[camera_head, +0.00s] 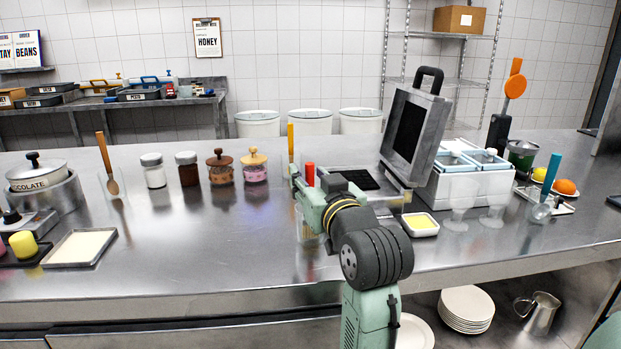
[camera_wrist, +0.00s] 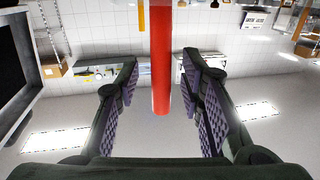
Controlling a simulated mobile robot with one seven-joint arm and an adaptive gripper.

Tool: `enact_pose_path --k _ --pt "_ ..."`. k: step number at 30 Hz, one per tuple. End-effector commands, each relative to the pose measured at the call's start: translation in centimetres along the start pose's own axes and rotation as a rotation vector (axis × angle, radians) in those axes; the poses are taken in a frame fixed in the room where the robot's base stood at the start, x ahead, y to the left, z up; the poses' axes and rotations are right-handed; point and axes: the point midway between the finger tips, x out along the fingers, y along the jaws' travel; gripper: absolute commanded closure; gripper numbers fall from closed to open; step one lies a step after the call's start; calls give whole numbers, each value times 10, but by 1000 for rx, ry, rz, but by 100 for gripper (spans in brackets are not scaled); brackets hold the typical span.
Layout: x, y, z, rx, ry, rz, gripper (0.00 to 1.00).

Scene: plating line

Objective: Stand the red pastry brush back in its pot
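The red pastry brush shows as an upright red handle (camera_head: 309,174) just beyond my gripper (camera_head: 313,186) in the head view. In the wrist view, which looks upside down, the red handle (camera_wrist: 160,62) lies between the two fingers of my gripper (camera_wrist: 160,80). The fingers are open, with a gap on each side of the handle. The brush's lower part is hidden by my arm in the head view and cut off in the wrist view. A clear glass-like shape shows faintly beside my arm; I cannot tell whether it is the pot.
A yellow handle (camera_head: 291,143) stands close behind the red one. A machine with a raised lid (camera_head: 411,135) and a small yellow-filled dish (camera_head: 420,224) are to the right. Lidded jars (camera_head: 220,167) stand left.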

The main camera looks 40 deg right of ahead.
Motion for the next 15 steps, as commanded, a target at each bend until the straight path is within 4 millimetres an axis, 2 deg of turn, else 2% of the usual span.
enact_pose_path --k 10,15 --pt "-3 0 0 0 1 0 63" --pt "-25 1 0 -1 2 3 63"
